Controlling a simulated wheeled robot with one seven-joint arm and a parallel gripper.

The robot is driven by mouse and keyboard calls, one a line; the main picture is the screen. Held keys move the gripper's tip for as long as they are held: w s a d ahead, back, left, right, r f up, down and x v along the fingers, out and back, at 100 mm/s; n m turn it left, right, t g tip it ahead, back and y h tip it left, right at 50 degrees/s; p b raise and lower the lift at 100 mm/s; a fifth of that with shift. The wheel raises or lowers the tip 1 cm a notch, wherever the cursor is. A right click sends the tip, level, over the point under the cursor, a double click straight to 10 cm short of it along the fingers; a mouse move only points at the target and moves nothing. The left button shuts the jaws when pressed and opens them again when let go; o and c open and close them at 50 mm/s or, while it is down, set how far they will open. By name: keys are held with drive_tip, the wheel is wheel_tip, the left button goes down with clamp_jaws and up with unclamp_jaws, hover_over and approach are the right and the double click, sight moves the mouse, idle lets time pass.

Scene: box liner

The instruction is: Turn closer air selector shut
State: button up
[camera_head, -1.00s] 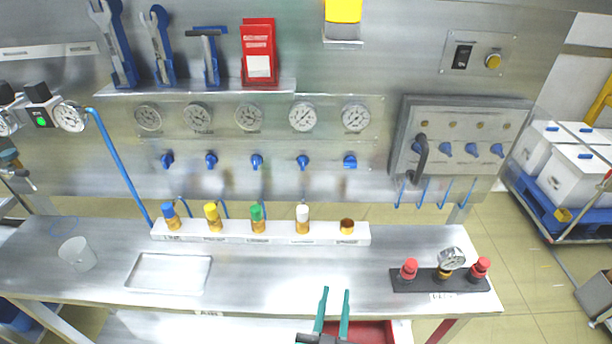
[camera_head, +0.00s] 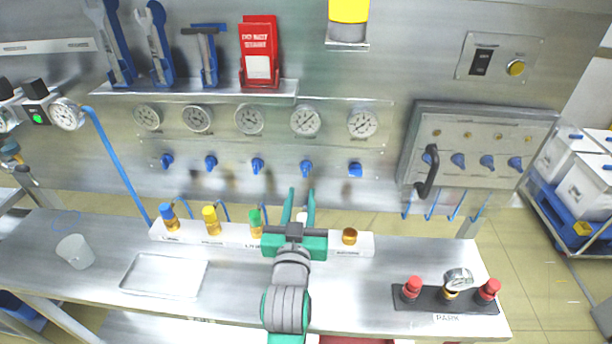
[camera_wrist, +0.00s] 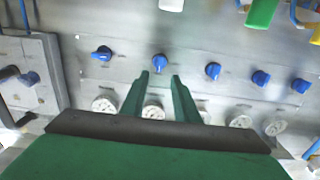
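A row of blue selector knobs sits on the metal wall panel under round gauges. No readable label shows which is the closer air selector. My gripper (camera_head: 302,194) is open and empty, its two green fingers pointing at the wall. The fourth knob from the left (camera_head: 306,167) is just beyond the fingertips. In the wrist view, which is turned over, that knob (camera_wrist: 159,62) lies just past the gap between the fingertips (camera_wrist: 160,77), apart from them. The rightmost knob (camera_head: 355,169) looks wider and squarer; it also shows in the wrist view (camera_wrist: 102,53).
Below the knobs, a white rack (camera_head: 205,239) holds colour-capped bottles; my gripper partly hides the white-capped one. A grey box (camera_head: 475,150) with blue levers and a black handle (camera_head: 428,172) juts out at right. A gauge block (camera_head: 446,302) stands on the bench.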

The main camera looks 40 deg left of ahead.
sight(305, 172)
drive_tip(key=x, duration=0.7)
drive_tip(key=shift+a, duration=0.1)
drive_tip(key=shift+w+a, duration=0.2)
drive_tip(key=shift+w, duration=0.4)
drive_tip(key=shift+d, duration=0.1)
drive_tip(key=shift+c, duration=0.3)
clamp_jaws()
